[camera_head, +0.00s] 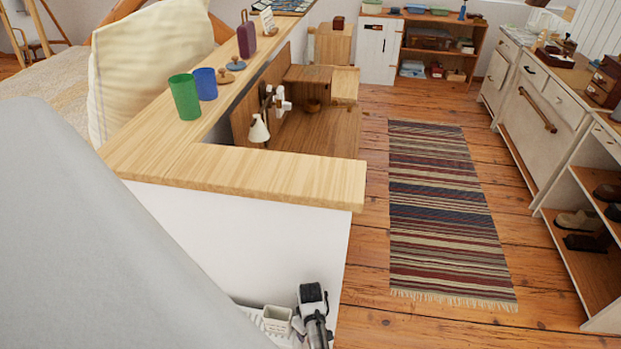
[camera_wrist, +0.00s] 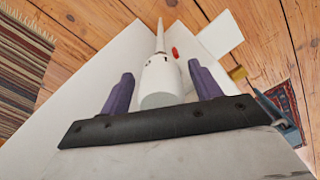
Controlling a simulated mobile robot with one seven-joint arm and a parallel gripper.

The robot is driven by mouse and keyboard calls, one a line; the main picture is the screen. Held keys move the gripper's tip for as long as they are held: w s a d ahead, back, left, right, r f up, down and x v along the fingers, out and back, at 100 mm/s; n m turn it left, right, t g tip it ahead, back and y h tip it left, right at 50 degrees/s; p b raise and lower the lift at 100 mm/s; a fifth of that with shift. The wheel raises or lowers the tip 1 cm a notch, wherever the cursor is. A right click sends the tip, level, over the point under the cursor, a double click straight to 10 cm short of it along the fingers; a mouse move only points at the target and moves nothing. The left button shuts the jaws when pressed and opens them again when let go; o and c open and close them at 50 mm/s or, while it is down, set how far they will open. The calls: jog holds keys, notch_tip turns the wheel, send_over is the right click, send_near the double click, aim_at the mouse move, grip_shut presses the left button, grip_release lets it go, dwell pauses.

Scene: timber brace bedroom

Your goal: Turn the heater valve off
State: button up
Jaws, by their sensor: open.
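A white cylinder with a narrower neck, which looks like the heater valve (camera_wrist: 160,88), shows in the wrist view. Its blunt end faces my gripper (camera_wrist: 161,70). The two purple fingers are spread apart, one on each side of the cylinder, with visible gaps. I cannot tell how deep the cylinder sits between them. A small red mark (camera_wrist: 175,53) shows beside the neck. In the head view, a white slotted part (camera_head: 272,320), possibly the heater, shows low beside the white panel, partly hidden. The valve cannot be made out there.
A white panel with a wooden top (camera_head: 250,172) stands close by. A green cup (camera_head: 184,97) and a blue cup (camera_head: 205,84) stand on the ledge. A striped rug (camera_head: 440,205) lies on open floor to the right. White cabinets (camera_head: 545,100) line the right side.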

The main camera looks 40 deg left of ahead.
notch_tip(320, 180, up, 14)
jog(key=b, duration=0.2)
dwell(0.4)
jog(key=shift+f, duration=0.15)
jog(key=shift+d+f+b, duration=0.15)
jog(key=shift+f+b, duration=0.2)
jog(key=shift+b, duration=0.4)
jog(key=w+d+f+n+g+y+b, duration=0.1)
jog(key=d+n+y+b, duration=0.3)
jog(key=b, duration=0.5)
jog(key=x, duration=0.9)
jog(key=p+x, duration=0.1)
jog(key=x, duration=0.3)
jog(key=shift+a+f, duration=0.1)
jog(key=shift+a, duration=0.25)
